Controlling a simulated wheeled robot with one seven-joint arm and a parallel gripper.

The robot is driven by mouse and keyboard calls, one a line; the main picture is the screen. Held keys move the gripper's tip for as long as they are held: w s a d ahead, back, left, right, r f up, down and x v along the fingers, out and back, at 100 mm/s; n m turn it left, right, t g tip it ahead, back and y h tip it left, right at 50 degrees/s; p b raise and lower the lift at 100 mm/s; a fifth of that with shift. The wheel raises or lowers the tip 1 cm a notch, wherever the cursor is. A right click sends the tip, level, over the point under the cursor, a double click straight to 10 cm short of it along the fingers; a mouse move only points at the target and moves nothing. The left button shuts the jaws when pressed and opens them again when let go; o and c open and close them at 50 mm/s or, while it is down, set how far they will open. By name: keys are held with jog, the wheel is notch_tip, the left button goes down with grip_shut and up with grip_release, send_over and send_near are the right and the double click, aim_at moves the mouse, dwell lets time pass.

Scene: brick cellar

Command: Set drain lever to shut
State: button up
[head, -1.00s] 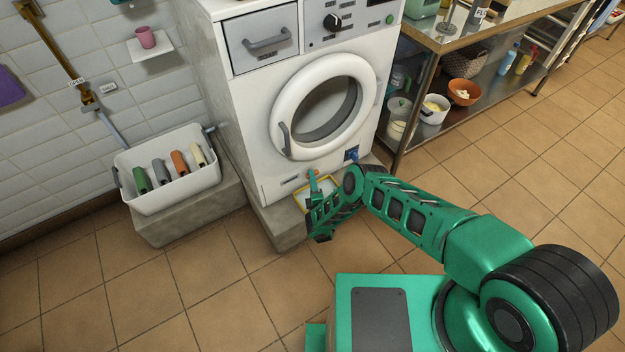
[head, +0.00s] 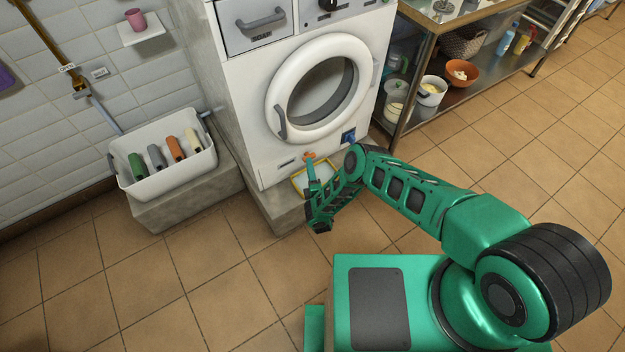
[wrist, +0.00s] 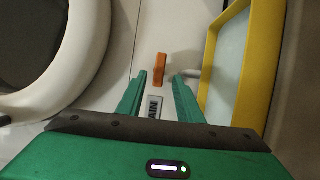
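The drain lever shows as a small orange handle (wrist: 160,69) on the white front of the washing machine, with a grey pipe-like piece beside it in the wrist view. It also shows as an orange spot (head: 310,156) low on the machine in the head view. A grey label (wrist: 154,107) ending in "AIN" lies close to it. My gripper (wrist: 160,80) is open, its two green fingers apart with the orange handle between or just beyond their tips. Nothing is held. In the head view my gripper (head: 311,170) is low at the machine's front, and its fingers are hard to make out.
A yellow-rimmed tray (wrist: 212,65) is close beside the right finger in the wrist view. The round door (head: 275,92) is above the lever. A blue part (head: 348,137) is to its right. A white bin (head: 180,188) stands left on a stone block. The floor in front is clear.

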jog(key=v, duration=0.8)
jog(key=shift+w+f, duration=0.1)
dwell(0.3)
